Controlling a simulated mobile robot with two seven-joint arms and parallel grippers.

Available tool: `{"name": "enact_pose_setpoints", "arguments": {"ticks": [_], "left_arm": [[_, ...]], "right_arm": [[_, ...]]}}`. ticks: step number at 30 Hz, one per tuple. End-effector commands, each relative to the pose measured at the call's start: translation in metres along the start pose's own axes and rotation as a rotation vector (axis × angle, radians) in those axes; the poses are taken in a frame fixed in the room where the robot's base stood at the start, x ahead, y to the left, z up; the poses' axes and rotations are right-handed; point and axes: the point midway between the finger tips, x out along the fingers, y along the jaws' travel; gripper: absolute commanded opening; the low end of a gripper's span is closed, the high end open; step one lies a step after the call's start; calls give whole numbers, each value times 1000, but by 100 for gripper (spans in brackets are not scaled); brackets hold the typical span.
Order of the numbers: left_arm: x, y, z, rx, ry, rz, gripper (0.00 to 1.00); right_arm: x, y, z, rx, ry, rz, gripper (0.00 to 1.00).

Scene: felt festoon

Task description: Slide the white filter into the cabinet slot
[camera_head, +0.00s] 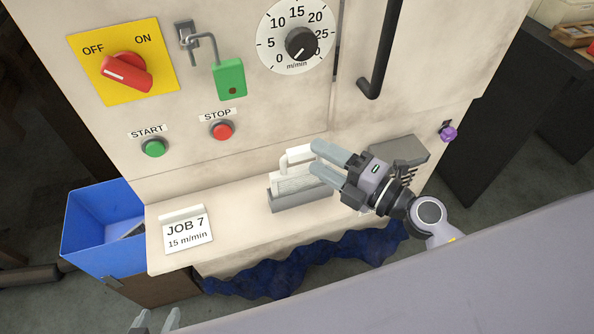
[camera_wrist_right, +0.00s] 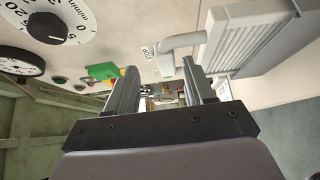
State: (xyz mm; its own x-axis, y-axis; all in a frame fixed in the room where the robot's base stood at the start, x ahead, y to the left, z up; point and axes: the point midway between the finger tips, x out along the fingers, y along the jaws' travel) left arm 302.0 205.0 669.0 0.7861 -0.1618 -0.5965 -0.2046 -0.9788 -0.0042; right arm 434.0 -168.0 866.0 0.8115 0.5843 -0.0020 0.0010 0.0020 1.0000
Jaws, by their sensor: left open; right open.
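The white filter (camera_head: 295,180) is a pleated block with a white bar handle, standing in a grey holder (camera_head: 302,199) on the cabinet's ledge. In the right wrist view the filter (camera_wrist_right: 250,42) is at the upper right, its handle close to one finger. My right gripper (camera_head: 318,158) is open beside the handle, at its right in the head view. Nothing shows between its fingers (camera_wrist_right: 158,88). Only the fingertips of my left gripper (camera_head: 156,322) show at the bottom edge; it is open and far from the filter. I cannot make out the cabinet slot.
A card reading JOB 7 (camera_head: 187,232) stands at the ledge's left. A grey box (camera_head: 402,151) is behind my right gripper. The cabinet front carries a red switch (camera_head: 126,72), green padlock (camera_head: 230,79), dial (camera_head: 300,43) and black handle (camera_head: 378,55). A blue bin (camera_head: 95,225) stands left.

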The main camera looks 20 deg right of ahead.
Motion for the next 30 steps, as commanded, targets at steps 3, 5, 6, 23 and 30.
{"name": "enact_pose_setpoints", "arguments": {"ticks": [3, 5, 6, 23, 30], "left_arm": [[-1, 2, -1, -3, 0, 2, 53], [-1, 2, -1, -4, 0, 3, 53], [-1, 3, -1, -5, 0, 3, 53], [0, 3, 0, -7, 0, 5, 53], [0, 3, 0, -7, 1, 5, 53]], "right_arm": [[11, 0, 0, 1, -1, 2, 53], [16, 0, 0, 0, 0, 3, 53], [19, -1, 0, 1, 0, 2, 53], [68, -8, -2, 1, -1, 1, 53], [68, -8, -2, 2, -1, 1, 17]]}}
